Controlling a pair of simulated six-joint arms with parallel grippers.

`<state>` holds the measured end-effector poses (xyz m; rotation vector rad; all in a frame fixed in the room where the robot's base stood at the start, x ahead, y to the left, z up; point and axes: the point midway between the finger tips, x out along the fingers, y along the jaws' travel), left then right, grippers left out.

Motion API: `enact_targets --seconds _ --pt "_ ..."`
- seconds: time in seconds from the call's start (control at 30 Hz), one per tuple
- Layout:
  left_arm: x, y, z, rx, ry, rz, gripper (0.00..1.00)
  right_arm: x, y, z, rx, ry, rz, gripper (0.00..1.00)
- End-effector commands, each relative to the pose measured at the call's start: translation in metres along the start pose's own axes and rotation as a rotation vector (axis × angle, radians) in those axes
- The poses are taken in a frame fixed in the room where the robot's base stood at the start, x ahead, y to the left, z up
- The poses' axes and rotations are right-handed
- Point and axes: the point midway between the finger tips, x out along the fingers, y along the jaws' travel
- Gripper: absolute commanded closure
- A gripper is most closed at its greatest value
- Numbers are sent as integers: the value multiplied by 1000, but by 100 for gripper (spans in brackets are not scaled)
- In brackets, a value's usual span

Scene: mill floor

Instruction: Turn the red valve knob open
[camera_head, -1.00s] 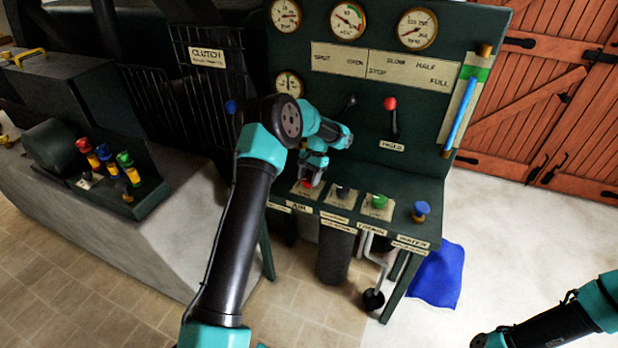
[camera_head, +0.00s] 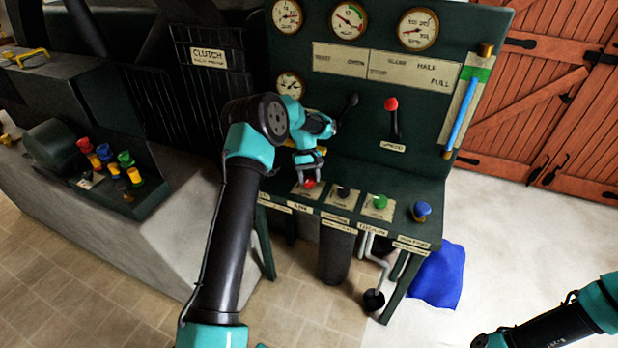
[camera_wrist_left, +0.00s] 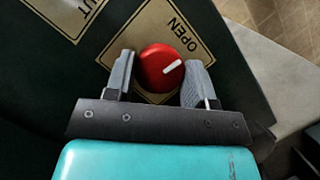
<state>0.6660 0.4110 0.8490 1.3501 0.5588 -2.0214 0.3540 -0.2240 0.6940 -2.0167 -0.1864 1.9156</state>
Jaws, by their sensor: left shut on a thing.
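The red valve knob (camera_head: 309,184) is on the sloping front desk of the green control panel, at the left of its row. In the left wrist view the round knob (camera_wrist_left: 158,67) has a white pointer line aimed right and slightly up. Its tan plate (camera_wrist_left: 190,38) reads OPEN beside it. My left gripper (camera_head: 308,177) reaches down over the knob and is shut on it, one finger on each side in the wrist view (camera_wrist_left: 160,80). My right arm shows only at the lower right; its gripper is out of view.
A black knob (camera_head: 343,191), a green knob (camera_head: 379,202) and a blue knob (camera_head: 421,210) sit to the right. A red-topped lever (camera_head: 391,106) and gauges are behind.

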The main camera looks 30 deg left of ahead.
Motion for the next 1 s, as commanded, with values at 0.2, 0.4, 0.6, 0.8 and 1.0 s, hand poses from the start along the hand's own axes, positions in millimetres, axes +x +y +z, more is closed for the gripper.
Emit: enact_targets --seconds 0.2,0.4,0.6,0.8,1.0 --pt "0 -1 0 -101 0 42 74 0 0 0 0 0 0 57" --pt "0 0 0 -141 0 59 74 0 0 0 0 0 0 57" --pt "1 0 0 -148 0 61 74 0 0 0 0 0 0 57" --pt "1 0 0 -147 0 61 74 0 0 0 0 0 0 57" --pt "0 0 0 -147 0 61 31 0 0 0 0 0 0 57"
